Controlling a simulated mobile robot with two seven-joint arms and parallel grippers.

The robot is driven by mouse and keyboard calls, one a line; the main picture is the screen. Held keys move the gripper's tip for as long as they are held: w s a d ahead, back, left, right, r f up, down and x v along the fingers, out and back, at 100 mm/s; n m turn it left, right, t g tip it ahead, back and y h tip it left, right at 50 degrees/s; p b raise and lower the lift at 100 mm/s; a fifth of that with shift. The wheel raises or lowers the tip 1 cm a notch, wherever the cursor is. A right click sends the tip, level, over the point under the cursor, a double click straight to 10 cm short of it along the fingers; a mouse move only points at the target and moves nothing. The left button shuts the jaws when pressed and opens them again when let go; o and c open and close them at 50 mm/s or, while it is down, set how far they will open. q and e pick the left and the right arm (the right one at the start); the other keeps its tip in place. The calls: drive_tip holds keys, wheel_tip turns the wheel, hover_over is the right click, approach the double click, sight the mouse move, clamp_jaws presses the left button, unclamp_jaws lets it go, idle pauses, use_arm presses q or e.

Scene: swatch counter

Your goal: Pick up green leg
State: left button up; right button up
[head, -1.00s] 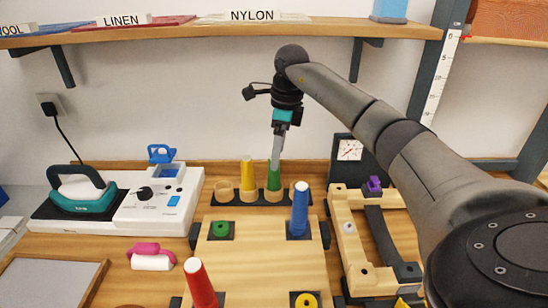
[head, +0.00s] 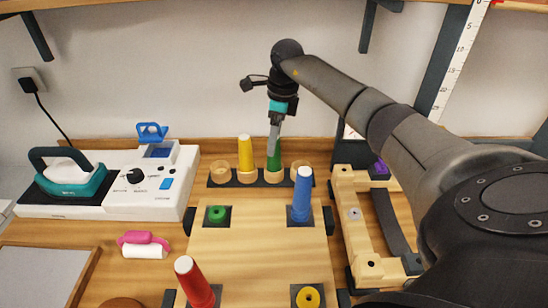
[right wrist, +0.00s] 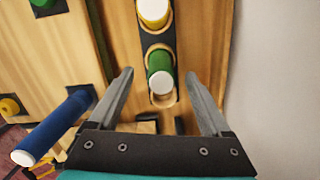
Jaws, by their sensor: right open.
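The green leg (head: 274,160) stands upright in a ring of the dark rack (head: 225,178) at the back of the counter. In the right wrist view the green leg (right wrist: 160,72) shows its white end between and just beyond my open fingers, untouched as far as I can see. My right gripper (head: 274,140) points down over the green leg and partly covers it in the head view. It also shows in the right wrist view (right wrist: 160,85), open and empty. My left gripper is not in view.
The yellow leg (head: 246,158) stands close beside the green one in the rack. A blue leg (head: 301,195) and a red leg (head: 194,282) stand on the wooden board (head: 260,250). A wooden frame (head: 352,235) lies to the right, an iron (head: 68,175) to the left.

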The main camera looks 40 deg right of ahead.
drive_tip(key=f, duration=0.4)
drive_tip(key=shift+w+a+f, duration=0.1)
drive_tip(key=shift+w+f, duration=0.15)
drive_tip(key=shift+f, duration=0.15)
drive_tip(key=shift+r, duration=0.1)
clamp_jaws()
